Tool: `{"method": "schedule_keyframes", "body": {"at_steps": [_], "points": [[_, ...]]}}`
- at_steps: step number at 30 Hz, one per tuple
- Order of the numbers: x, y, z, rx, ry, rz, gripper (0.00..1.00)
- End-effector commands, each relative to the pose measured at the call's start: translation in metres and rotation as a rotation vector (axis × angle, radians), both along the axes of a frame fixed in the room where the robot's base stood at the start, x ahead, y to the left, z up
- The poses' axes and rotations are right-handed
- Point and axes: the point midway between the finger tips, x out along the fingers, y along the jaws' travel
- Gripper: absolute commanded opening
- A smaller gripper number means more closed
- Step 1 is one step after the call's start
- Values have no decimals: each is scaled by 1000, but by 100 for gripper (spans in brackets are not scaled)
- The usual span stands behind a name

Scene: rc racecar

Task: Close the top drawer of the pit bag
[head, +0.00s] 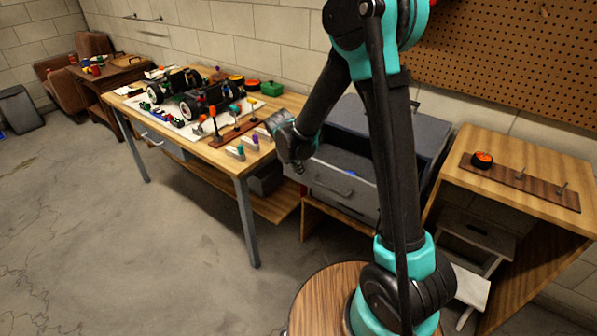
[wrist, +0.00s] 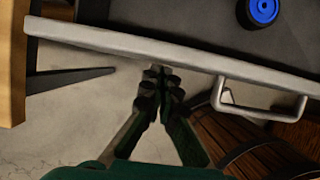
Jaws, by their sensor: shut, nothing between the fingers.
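The pit bag (head: 426,128) is a dark grey box standing between the workbench and a wooden stand. Its top drawer (head: 318,178) is pulled out, and its dark inside and front show. In the wrist view the pale front rim of the drawer (wrist: 120,44) runs across the top, with a handle (wrist: 262,108) to the right. A blue wheel (wrist: 262,11) lies inside the drawer. My gripper (wrist: 160,75) is shut and empty, with its tips close to the drawer front, left of the handle. I cannot tell whether they touch. In the head view my gripper (head: 297,167) is at the drawer's left end.
A wooden stand (head: 540,200) with an orange-topped item (head: 482,159) is at the right. A round wooden top (head: 320,300) is below my arm. The floor at left is open.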

Motion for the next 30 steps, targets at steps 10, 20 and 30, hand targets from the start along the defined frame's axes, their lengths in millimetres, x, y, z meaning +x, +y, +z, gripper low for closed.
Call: {"method": "schedule_keyframes", "body": {"at_steps": [10, 20, 30], "points": [[34, -26, 0, 0, 0, -5, 0], [102, -75, 0, 0, 0, -5, 0], [157, -114, 0, 0, 0, -2, 0]]}}
